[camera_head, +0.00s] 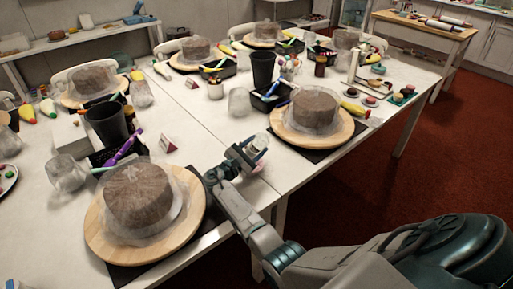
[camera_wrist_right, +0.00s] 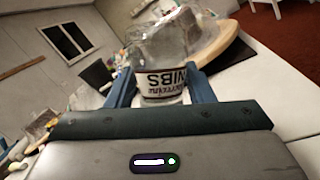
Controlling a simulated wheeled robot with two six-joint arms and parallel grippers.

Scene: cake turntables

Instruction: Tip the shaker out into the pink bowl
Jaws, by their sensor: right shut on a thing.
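My right gripper (camera_head: 245,152) is shut on a clear shaker (camera_head: 260,142), over the front part of the table between two cakes. In the right wrist view the shaker (camera_wrist_right: 162,85) sits between the blue fingers (camera_wrist_right: 160,88). Its white label with dark letters reads "NIBS" upside down in that picture. The shaker's contents are hard to make out. A small pinkish patch shows just under the gripper in the head view; I cannot tell whether it is the pink bowl, as the gripper and shaker cover most of it. My left gripper is not in view.
A cake on a wooden turntable (camera_head: 98,226) stands left of my right gripper, and another turntable (camera_head: 343,137) stands to the right. Black cups (camera_head: 263,68), piping bags and a small red-and-white card (camera_head: 168,144) lie behind. Red carpet (camera_head: 430,160) lies beyond the table edge.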

